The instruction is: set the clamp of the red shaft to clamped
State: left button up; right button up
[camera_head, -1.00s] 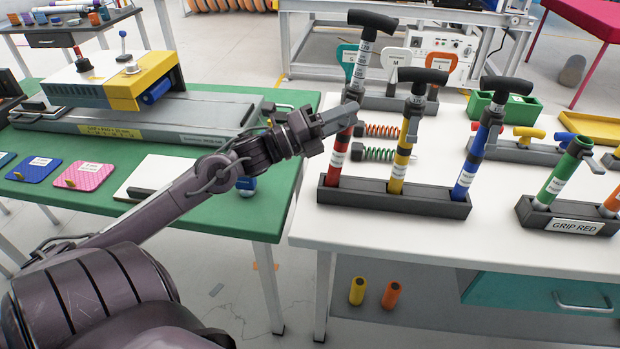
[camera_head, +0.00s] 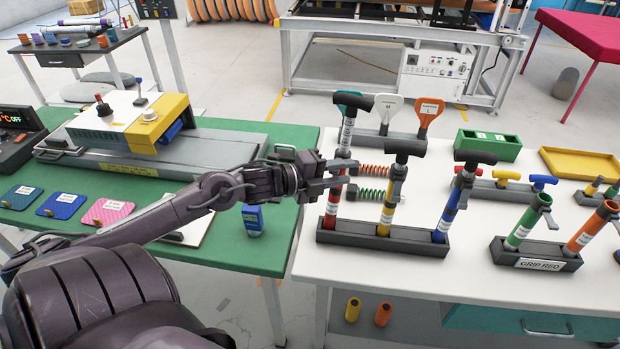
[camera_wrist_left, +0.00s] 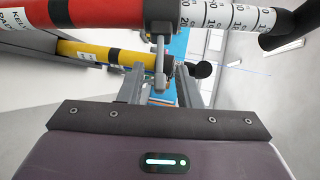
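The red shaft (camera_head: 332,208) stands in the dark rack at its left end, with a black T handle on top and a white scale on its upper tube. It also runs across the top of the left wrist view (camera_wrist_left: 100,12). Its dark clamp (camera_wrist_left: 161,12) sits where the red tube meets the scale tube. The clamp's grey lever (camera_wrist_left: 160,65) hangs away from the shaft. My left gripper (camera_head: 342,172) is at the clamp, fingers apart. In the wrist view the lever lies between the open fingers (camera_wrist_left: 161,88); I see no clear contact. My right gripper is not in view.
A yellow shaft (camera_head: 385,215) and a blue shaft (camera_head: 443,222) stand in the same rack (camera_head: 375,238). Red and green springs (camera_head: 372,193) lie behind. A green table (camera_head: 265,240) is under my left arm.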

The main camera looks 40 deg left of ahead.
pick_arm(q)
jog(key=shift+b+v, duration=0.4)
jog(key=shift+v, duration=0.45)
jog(key=v, duration=0.6)
jog(key=s+d+f+n+g+y, duration=0.2)
jog(key=f+n, duration=0.4)
jog(key=f, duration=0.5)
jog(key=s+d+f+n+g+y+b, duration=0.1)
jog(key=s+d+f+n+g+y, duration=0.2)
jog(key=f+n, duration=0.3)
jog(key=s+d+f+n+g+y, duration=0.2)
jog(key=s+d+f+n+g, duration=0.2)
jog(key=f, duration=1.2)
jog(key=shift+s+n+y, duration=0.4)
jog(key=shift+n, duration=1.2)
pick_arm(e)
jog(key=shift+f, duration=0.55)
pick_arm(q)
jog(key=shift+f, duration=0.1)
